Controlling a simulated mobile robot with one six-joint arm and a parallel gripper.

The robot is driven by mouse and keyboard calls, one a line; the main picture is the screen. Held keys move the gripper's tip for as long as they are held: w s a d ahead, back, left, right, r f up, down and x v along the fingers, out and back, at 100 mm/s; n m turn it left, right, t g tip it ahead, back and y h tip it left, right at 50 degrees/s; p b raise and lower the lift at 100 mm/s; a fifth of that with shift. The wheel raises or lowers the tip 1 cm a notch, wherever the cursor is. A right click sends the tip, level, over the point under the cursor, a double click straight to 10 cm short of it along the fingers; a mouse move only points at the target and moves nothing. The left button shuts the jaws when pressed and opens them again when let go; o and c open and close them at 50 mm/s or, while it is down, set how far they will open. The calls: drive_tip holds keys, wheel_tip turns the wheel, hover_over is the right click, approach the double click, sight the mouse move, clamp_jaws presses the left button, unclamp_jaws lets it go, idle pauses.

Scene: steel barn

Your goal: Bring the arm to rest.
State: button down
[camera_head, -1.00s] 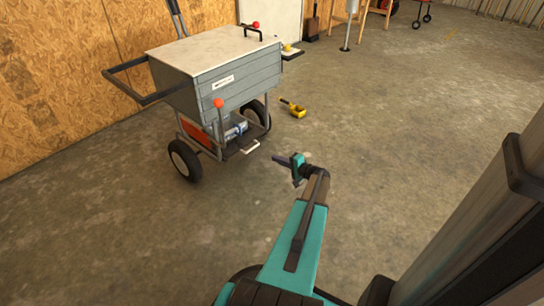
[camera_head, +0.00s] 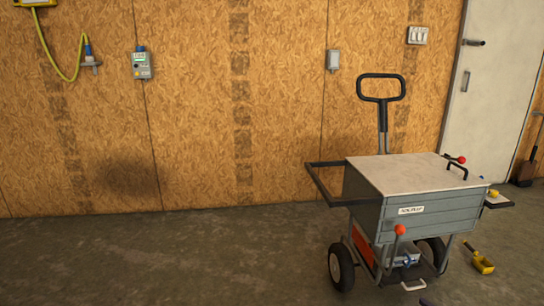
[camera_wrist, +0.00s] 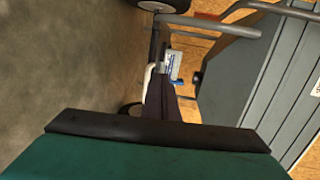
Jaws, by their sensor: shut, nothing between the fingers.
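My gripper (camera_wrist: 160,88) shows in the wrist view as dark purplish fingers, shut and empty, beyond the teal housing and dark bar at the bottom of the picture. In the head view most of my arm is out of the picture; only a dark tip shows at the bottom edge, in front of the cart. The grey cart (camera_head: 380,218) stands at the right of the head view. In the wrist view its slatted side (camera_wrist: 260,75) fills the right, close to the gripper; I cannot tell the exact gap.
A yellow tool (camera_head: 481,262) lies on the floor right of the cart. A white door (camera_head: 489,90) and a shovel (camera_head: 527,165) stand behind. The floor at left is clear.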

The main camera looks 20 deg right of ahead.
drive_tip(key=w+a+r+n+g+y+p, duration=0.1)
drive_tip(key=w+a+r+n+y+p, duration=0.2)
drive_tip(key=w+a, duration=0.75)
drive_tip(key=w+a+r+n+y+p, duration=0.1)
drive_tip(key=w+a+r+y+p, duration=0.15)
drive_tip(key=w+a+p, duration=0.8)
drive_tip(key=s+a+r+n+g+y+p, duration=0.1)
drive_tip(key=a+n+g+y+p, duration=0.15)
drive_tip(key=a, duration=1.35)
drive_tip(key=s+a+r+n+g+y+p, duration=0.1)
drive_tip(key=s+a+n+g+y+p, duration=0.2)
drive_tip(key=a, duration=1.4)
drive_tip(key=s+a+r+n+g+h+p, duration=0.1)
drive_tip(key=s+a+r+n+g+p, duration=0.25)
drive_tip(key=s+a, duration=0.6)
drive_tip(key=s+a+n+g+p, duration=0.3)
drive_tip(key=s+a+g+p, duration=0.3)
drive_tip(key=a, duration=0.7)
drive_tip(key=s+r+n+g+h+p, duration=0.2)
drive_tip(key=s+r+n+g+h, duration=0.15)
drive_tip(key=s, duration=0.95)
drive_tip(key=s+d+g+h, duration=0.1)
drive_tip(key=s+d+h, duration=0.4)
drive_tip(key=s+d, duration=0.2)
drive_tip(key=shift+d+r+g, duration=0.3)
drive_tip(key=shift+d+g, duration=0.05)
drive_tip(key=shift+d, duration=0.65)
drive_tip(key=shift+a, duration=0.1)
